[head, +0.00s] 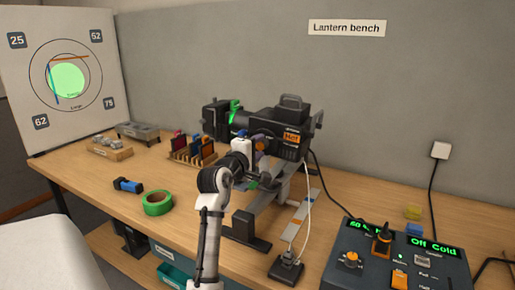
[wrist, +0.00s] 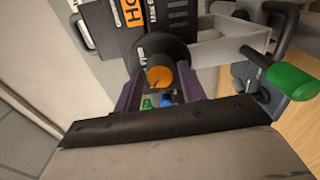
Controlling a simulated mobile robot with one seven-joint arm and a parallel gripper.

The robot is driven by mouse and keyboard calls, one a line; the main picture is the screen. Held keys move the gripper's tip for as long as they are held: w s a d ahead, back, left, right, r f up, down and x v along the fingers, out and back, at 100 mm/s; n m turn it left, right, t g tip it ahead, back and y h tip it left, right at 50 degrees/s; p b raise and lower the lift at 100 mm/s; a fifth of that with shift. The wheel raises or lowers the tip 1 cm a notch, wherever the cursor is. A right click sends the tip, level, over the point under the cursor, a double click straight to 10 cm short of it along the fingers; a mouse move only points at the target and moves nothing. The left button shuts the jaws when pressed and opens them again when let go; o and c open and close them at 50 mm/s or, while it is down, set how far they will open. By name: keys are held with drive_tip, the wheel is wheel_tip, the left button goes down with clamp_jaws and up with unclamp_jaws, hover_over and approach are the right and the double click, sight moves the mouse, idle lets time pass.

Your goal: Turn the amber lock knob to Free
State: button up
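The amber lock knob (wrist: 159,78) shows in the wrist view as a round orange face with a dark mark, in front of a black round hub on the lantern. Small white lettering is beside the hub, too small to read. My gripper (wrist: 161,77) has its two purple fingers apart, one on each side of the knob; I cannot tell whether they touch it. In the head view my gripper (head: 260,156) is at the underside of the black lantern (head: 265,119), and I cannot make out the knob there.
A green-ended handle (wrist: 289,81) sticks out at the right in the wrist view. In the head view a control box (head: 385,277) with orange knobs stands at front right. Green tape (head: 158,204) and a rack of coloured frames (head: 190,151) lie left of my arm.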

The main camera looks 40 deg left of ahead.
drive_tip(key=c, duration=0.7)
drive_tip(key=shift+f+m, duration=0.1)
drive_tip(key=shift+m, duration=0.2)
drive_tip(key=m+b, duration=0.1)
drive_tip(key=m, duration=0.1)
drive_tip(key=shift+f+m+b, duration=0.1)
drive_tip(key=shift+m+b, duration=0.2)
drive_tip(key=shift+b, duration=0.05)
drive_tip(key=m+b, duration=0.2)
drive_tip(key=m, duration=0.1)
drive_tip(key=shift+m, duration=0.4)
drive_tip(key=m+b, duration=0.3)
drive_tip(key=m, duration=0.2)
drive_tip(key=m+b, duration=0.2)
drive_tip(key=m, duration=0.3)
drive_tip(key=shift+m+b, duration=0.4)
